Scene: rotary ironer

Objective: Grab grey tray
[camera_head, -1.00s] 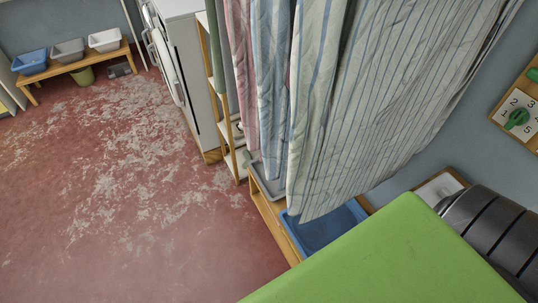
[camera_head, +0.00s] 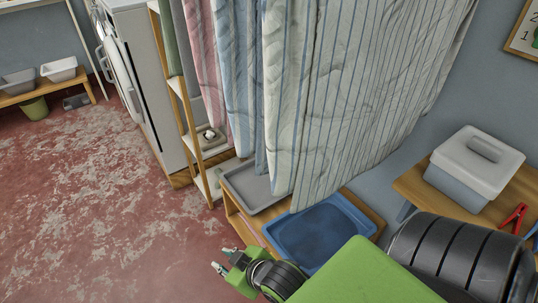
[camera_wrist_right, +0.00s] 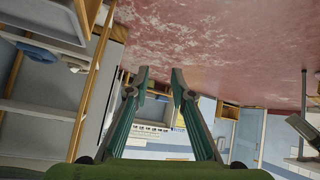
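A shallow grey tray (camera_head: 250,188) lies on a low wooden bench (camera_head: 243,226), partly under the hanging striped cloths (camera_head: 290,95). A blue tray (camera_head: 320,232) sits beside it on the same bench, nearer to me. My right gripper (camera_head: 221,258) is at the lower middle of the head view, over the red floor, below and apart from the grey tray. Its fingertips are apart and empty in the right wrist view (camera_wrist_right: 160,75). My left gripper is not in view.
A wooden shelf rack (camera_head: 190,110) and a white machine (camera_head: 148,85) stand behind the bench. A grey lidded box (camera_head: 473,168) and red-handled tool (camera_head: 513,218) are on a wooden table at right. Grey and white tubs (camera_head: 58,69) stand far left. The floor at left is clear.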

